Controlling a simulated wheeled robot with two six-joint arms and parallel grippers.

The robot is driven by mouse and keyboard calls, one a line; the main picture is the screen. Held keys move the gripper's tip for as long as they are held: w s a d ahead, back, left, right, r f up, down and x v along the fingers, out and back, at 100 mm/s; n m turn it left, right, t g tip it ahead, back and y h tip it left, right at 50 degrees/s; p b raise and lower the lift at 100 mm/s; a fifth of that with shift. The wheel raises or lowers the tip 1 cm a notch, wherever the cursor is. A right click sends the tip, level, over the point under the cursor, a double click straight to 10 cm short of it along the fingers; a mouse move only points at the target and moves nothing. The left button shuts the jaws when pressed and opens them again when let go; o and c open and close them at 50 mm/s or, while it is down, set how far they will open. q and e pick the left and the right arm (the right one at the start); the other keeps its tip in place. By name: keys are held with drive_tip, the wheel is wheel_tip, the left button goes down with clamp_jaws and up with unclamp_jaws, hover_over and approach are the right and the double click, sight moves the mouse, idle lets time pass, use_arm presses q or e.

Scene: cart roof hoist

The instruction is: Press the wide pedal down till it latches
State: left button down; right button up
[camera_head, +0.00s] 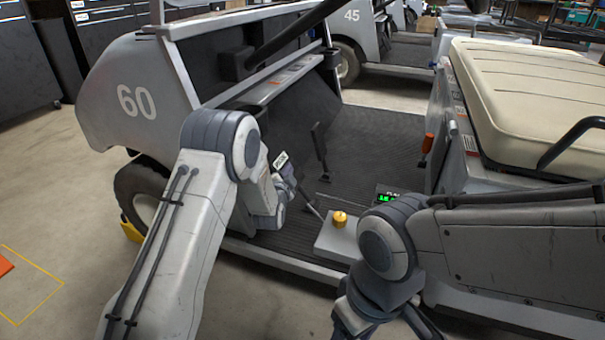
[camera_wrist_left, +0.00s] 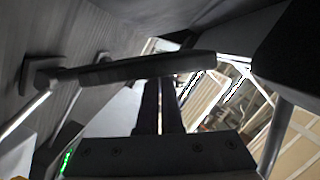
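A pedal-like plate with a white lettered label (camera_head: 281,160) shows in the head view just beyond my left wrist; I take it for the wide pedal, and most of it is hidden. My left gripper (camera_head: 286,187) is low in the footwell beside it; whether they touch I cannot tell. In the left wrist view, its two dark fingers (camera_wrist_left: 160,105) lie close together with nothing seen between them. A dark bar-shaped pedal (camera_wrist_left: 140,70) crosses at their tips.
A narrow upright pedal (camera_head: 319,148) stands on the dark ribbed floor (camera_head: 375,140). A pale box with a yellow knob (camera_head: 339,218) sits at the cart's near edge. The cream seat (camera_head: 530,95) is right; the dash (camera_head: 265,85) rises above.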

use_arm(q)
drive_tip(key=s+d+r+p, duration=0.1)
drive_tip(key=s+r+p, duration=0.1)
drive_tip(key=s, duration=0.3)
drive_tip(key=s+d+r+p, duration=0.1)
drive_tip(key=s+r+p, duration=0.1)
drive_tip(key=s, duration=0.3)
drive_tip(key=shift+s+p, duration=0.35)
drive_tip(key=shift+p, duration=0.5)
drive_tip(key=shift+d, duration=0.2)
